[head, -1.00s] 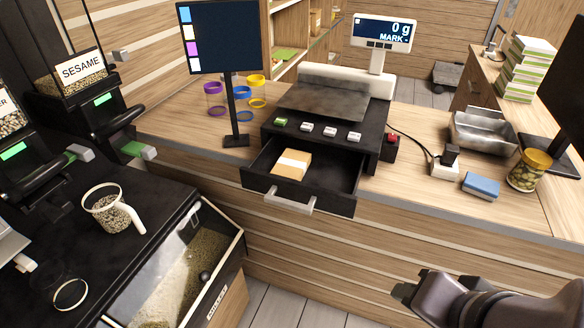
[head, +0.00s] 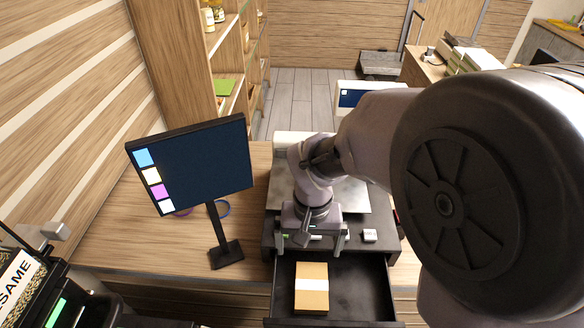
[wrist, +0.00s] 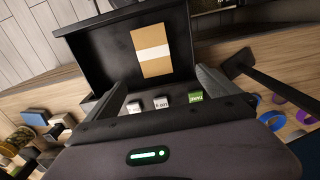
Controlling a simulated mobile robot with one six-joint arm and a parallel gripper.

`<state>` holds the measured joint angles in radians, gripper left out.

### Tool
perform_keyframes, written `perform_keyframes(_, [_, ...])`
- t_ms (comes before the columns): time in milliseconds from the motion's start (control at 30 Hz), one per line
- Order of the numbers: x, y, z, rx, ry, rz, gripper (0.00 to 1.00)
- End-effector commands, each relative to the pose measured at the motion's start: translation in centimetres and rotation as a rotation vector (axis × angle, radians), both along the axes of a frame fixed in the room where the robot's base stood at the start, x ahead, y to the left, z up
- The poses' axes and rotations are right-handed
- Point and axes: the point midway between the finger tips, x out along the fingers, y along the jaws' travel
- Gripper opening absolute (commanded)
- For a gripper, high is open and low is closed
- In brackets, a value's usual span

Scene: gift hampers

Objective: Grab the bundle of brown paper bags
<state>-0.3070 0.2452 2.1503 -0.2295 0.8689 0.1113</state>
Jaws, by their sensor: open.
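The bundle of brown paper bags (head: 312,300) lies flat in the open black drawer (head: 352,290), with a pale band around its middle. It also shows in the wrist view (wrist: 150,39), beyond my fingertips and between their lines. My gripper (head: 312,238) is open and empty. It hangs over the front of the black scale unit with the buttons, just behind the drawer and apart from the bundle. Both fingers also show in the wrist view (wrist: 165,92). Nothing hides the bundle.
The screen on a stand (head: 192,165) stands left of the drawer. Small labelled buttons (wrist: 163,102) line the unit's front edge beside my fingers. The metal scale plate (head: 283,192) lies behind them. The drawer is free to the right of the bundle.

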Motion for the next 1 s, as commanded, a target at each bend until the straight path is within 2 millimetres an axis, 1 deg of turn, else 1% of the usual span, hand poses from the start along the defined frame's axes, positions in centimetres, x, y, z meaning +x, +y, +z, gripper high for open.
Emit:
perform_keyframes(33, [-0.2, -0.1, -2.0, -0.002, 0.006, 0.000, 1.00])
perform_keyframes(100, [-0.2, -0.1, -4.3, -0.002, 0.006, -0.002, 1.00])
perform_keyframes(200, [-0.3, -0.2, -7.3, -0.002, 0.006, -0.002, 1.00])
perform_keyframes(300, [-0.2, -0.2, -9.5, -0.001, 0.004, -0.001, 1.00])
perform_keyframes(467, [-0.2, -0.2, -11.3, 0.000, 0.003, -0.003, 1.00])
perform_keyframes(600, [-0.3, -0.4, -14.3, -0.001, 0.004, -0.002, 1.00])
perform_keyframes(700, [-0.3, -0.4, -15.7, 0.000, 0.002, -0.002, 1.00])
perform_keyframes(800, [-0.2, -0.3, -16.1, 0.001, 0.001, -0.004, 1.00])
perform_keyframes(967, [-0.2, -0.3, -16.0, 0.001, 0.000, -0.003, 1.00])
perform_keyframes(1000, [-0.2, -0.3, -16.0, 0.001, 0.000, -0.003, 0.92])
